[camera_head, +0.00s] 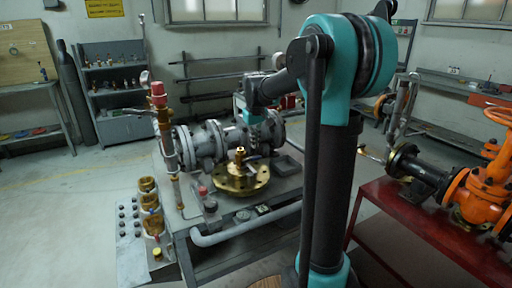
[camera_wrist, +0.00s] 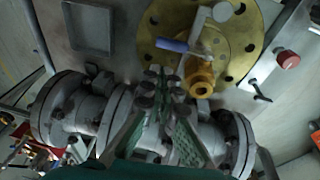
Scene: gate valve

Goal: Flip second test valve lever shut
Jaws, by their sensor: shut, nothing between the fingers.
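A brass flange (camera_wrist: 225,52) lies on the bench, with a small brass valve (camera_wrist: 200,78) on it. A blue-sleeved lever (camera_wrist: 172,45) points left from beside this valve in the wrist view. My gripper (camera_wrist: 167,76) is shut and empty, with its fingertips just below the lever in the picture; I cannot tell whether they touch it. The grey gate valve body (camera_wrist: 75,108) lies behind and beside the fingers. In the head view the brass flange (camera_head: 232,183) sits in front of the grey valve (camera_head: 208,142), and my fingertips are not clearly seen.
A red knob (camera_wrist: 287,58) and a shallow grey tray (camera_wrist: 92,28) are near the flange. A brass and red upright fitting (camera_head: 160,115) stands at the bench's left. A red table (camera_head: 415,225) with an orange valve (camera_head: 485,190) is at right. Floor at left is clear.

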